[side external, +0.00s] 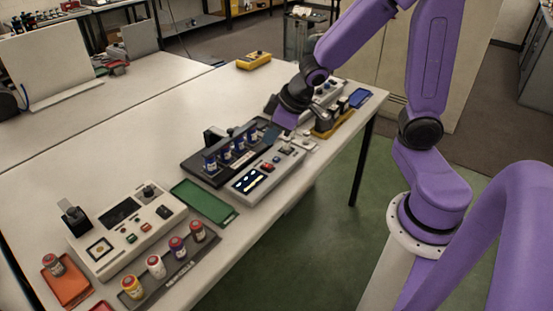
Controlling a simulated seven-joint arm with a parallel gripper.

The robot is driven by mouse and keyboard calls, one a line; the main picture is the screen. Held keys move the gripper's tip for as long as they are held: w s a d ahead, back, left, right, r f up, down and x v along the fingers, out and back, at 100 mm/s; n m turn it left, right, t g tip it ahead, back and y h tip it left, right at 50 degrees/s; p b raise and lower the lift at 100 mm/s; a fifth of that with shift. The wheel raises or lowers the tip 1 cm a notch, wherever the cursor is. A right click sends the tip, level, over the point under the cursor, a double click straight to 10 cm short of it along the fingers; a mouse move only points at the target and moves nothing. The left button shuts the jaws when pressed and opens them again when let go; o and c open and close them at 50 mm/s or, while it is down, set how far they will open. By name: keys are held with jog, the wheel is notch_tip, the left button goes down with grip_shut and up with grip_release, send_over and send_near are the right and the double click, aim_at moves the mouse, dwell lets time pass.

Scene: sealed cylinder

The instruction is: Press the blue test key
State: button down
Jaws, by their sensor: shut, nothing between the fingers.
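My gripper (284,119) is at the end of the purple arm and hangs over the back right end of a grey device. Its fingertips are small and partly hidden, and I see nothing held. The device (243,190) has a lit screen (249,182), a red button (266,167) and small controls at its right end, just below my gripper. No blue key can be made out clearly; it may be too small or hidden by the gripper. Whether the fingertips touch the device cannot be told.
A black rack with several blue-labelled vials (224,157) stands behind the device. A green tray (204,201) lies left of it. A second console (120,232) and capped jars (156,266) are at the front left. Another console (325,93) and a blue tray (360,98) are at the right end.

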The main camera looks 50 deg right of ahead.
jog(key=w+d+f+m+t+y, duration=0.1)
jog(key=w+d+f+m, duration=0.2)
jog(key=w+d, duration=0.4)
jog(key=m+t+y, duration=0.1)
jog(key=m+y, duration=0.2)
jog(key=m, duration=0.1)
send_over(280, 158)
jog(key=shift+a+f, duration=0.1)
jog(key=shift+f, duration=1.75)
jog(key=shift+f, duration=4.4)
jog(key=shift+f, duration=0.15)
jog(key=shift+f, duration=0.3)
